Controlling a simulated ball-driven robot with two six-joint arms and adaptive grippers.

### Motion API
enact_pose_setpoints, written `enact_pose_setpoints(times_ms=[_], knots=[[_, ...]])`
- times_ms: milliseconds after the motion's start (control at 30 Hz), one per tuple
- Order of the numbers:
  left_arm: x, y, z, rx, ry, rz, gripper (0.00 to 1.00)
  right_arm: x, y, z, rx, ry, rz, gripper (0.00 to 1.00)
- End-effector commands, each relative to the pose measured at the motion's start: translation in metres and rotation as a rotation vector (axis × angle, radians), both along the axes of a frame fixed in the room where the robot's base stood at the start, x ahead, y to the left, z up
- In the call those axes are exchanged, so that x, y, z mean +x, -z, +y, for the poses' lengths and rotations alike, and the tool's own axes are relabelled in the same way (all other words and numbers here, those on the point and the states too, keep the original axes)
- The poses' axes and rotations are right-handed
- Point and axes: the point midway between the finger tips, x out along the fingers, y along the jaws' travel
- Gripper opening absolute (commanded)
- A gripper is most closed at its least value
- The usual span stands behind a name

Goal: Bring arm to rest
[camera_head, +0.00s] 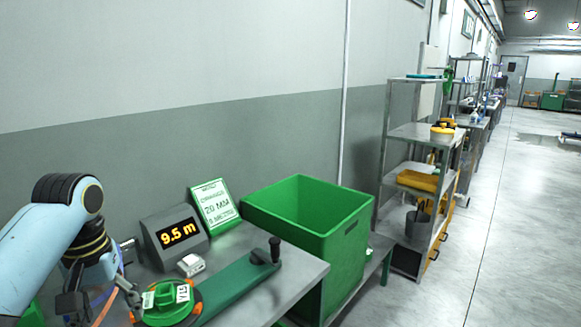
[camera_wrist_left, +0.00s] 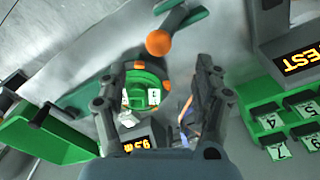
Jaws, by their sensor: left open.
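My left arm comes in from the left in the head view. Its gripper (camera_head: 100,298) is over the near left part of the metal table, beside a round green reel with orange parts (camera_head: 165,317). In the left wrist view, the gripper (camera_wrist_left: 157,80) has its fingers apart, with the green and orange reel (camera_wrist_left: 147,90) visible between and beyond them. Nothing is held between the fingers. My right gripper is in neither view.
A display reading 9.5 m (camera_head: 178,234), a green-framed sign (camera_head: 215,206) and a green crank bar (camera_head: 240,284) are on the table. A green bin (camera_head: 345,240) stands right of them. Shelves (camera_head: 413,132) line the wall; the floor at right (camera_head: 520,220) is open.

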Motion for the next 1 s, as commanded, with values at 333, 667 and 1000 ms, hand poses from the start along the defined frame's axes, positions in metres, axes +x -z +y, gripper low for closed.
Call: enact_pose_setpoints(times_ms=[333,667,1000], knots=[[-0.056,0.023,-0.007,0.034,0.094,-0.063,0.68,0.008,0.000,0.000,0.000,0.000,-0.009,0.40],[-0.140,0.024,-0.017,0.080,0.228,-0.157,0.68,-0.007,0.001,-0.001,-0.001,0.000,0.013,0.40],[-0.213,-0.004,-0.027,0.117,0.341,-0.243,0.68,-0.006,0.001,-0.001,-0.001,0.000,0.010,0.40]])
